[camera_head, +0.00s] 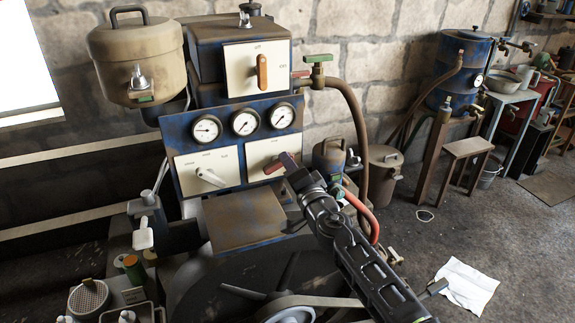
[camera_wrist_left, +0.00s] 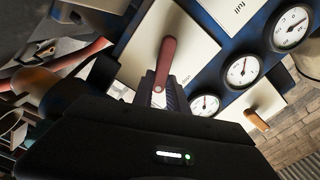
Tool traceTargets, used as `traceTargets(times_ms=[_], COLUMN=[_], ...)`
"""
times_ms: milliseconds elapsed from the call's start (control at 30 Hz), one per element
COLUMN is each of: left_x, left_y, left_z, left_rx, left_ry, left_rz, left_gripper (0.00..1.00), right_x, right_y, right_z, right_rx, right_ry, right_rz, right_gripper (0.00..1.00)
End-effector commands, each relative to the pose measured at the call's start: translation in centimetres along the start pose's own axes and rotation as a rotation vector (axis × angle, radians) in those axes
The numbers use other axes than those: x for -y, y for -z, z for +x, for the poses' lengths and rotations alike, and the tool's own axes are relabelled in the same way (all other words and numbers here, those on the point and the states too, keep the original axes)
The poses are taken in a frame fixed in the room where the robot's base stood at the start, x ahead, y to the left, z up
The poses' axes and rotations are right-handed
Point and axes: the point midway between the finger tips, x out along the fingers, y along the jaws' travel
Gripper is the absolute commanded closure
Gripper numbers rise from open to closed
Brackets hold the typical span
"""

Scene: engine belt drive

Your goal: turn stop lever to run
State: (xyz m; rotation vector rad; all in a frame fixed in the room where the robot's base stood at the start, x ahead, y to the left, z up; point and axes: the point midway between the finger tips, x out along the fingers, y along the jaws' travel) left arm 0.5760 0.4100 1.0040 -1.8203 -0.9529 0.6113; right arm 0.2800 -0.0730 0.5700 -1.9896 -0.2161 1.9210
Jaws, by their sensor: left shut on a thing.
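A dark red lever (camera_head: 287,161) sits on the lower right cream plate (camera_head: 261,153) of the blue engine panel; I take it to be the stop lever. It also shows in the wrist view (camera_wrist_left: 167,62), pointing from its plate toward my gripper. My left gripper (camera_head: 299,178) reaches in from the lower right and is shut on the lever's free end. In the wrist view its fingers (camera_wrist_left: 158,94) close around that end. Small lettering on the plate is too blurred to read surely. My right gripper is in neither view.
Three round gauges (camera_head: 244,123) sit just above the plate. A white lever (camera_head: 212,178) is on the left plate and an orange lever (camera_head: 262,72) on the upper one. A brown hose (camera_head: 357,130) and a red hose (camera_head: 365,212) run close by on the right.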

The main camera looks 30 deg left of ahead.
Motion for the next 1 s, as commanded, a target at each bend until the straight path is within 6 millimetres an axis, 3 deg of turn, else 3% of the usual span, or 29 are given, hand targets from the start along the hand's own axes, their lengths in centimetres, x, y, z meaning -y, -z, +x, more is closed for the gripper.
traceTargets(times_ms=[500,1000], left_x=[-0.84,-1.00], left_y=[-0.12,-0.18], left_z=[-0.01,-0.01], left_rx=[-0.001,-0.001], left_ry=[-0.001,-0.001], left_rz=[0.382,0.449], left_gripper=[1.00,1.00], right_x=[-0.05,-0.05], right_y=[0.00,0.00], right_z=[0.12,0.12], right_rx=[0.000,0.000], right_ry=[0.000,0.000], right_rz=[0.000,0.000], right_gripper=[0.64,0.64])
